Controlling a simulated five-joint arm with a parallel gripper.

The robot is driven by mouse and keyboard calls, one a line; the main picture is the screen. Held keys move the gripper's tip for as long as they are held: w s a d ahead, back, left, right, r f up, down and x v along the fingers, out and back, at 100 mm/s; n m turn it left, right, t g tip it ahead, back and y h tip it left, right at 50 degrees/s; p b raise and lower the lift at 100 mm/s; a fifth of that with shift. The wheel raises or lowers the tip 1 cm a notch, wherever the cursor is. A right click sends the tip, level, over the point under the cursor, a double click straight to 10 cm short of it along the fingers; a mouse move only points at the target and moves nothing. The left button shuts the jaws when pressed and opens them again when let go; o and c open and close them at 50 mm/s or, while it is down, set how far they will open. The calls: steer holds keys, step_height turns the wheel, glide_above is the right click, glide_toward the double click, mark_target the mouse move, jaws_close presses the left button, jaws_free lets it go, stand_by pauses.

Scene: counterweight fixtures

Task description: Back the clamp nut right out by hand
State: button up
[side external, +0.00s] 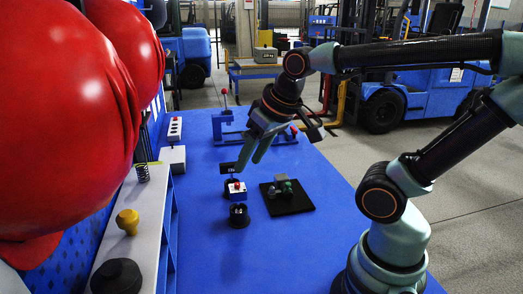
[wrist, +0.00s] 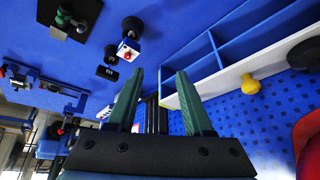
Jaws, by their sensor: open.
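I cannot tell for certain which part is the clamp nut. A dark plate (side external: 290,204) on the blue table carries a small grey block and a green knob (side external: 287,187); the plate also shows at the top left of the wrist view (wrist: 88,12). A blue fixture (side external: 228,133) with red-tipped handles stands farther back, and shows at the left of the wrist view (wrist: 48,88). My gripper (side external: 249,165) is open and empty, pointing down above the table, behind and left of the dark plate. In the wrist view its green fingers (wrist: 160,70) are spread apart, touching nothing.
A small white-and-blue box with a red button (side external: 237,188) stands below my fingers, with a round black part (side external: 239,215) in front. A white shelf (side external: 140,215) with a yellow knob (side external: 128,221) runs along the left. Large red rounded shapes (side external: 60,110) fill the left foreground. The table's front is clear.

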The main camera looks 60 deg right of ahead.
steer(key=w+d+m+g, duration=0.1)
steer(key=w+d+m, duration=0.2)
steer(key=d+m, duration=0.35)
steer(key=m+g, duration=0.4)
steer(key=m, duration=2.3)
glide_above(272, 188)
step_height(272, 188, down, 10)
steer(key=shift+n, duration=0.35)
steer(key=f, duration=1.1)
steer(key=shift+w+d+f, duration=0.15)
steer(key=shift+d+f, duration=0.1)
steer(key=shift+f, duration=0.1)
jaws_close()
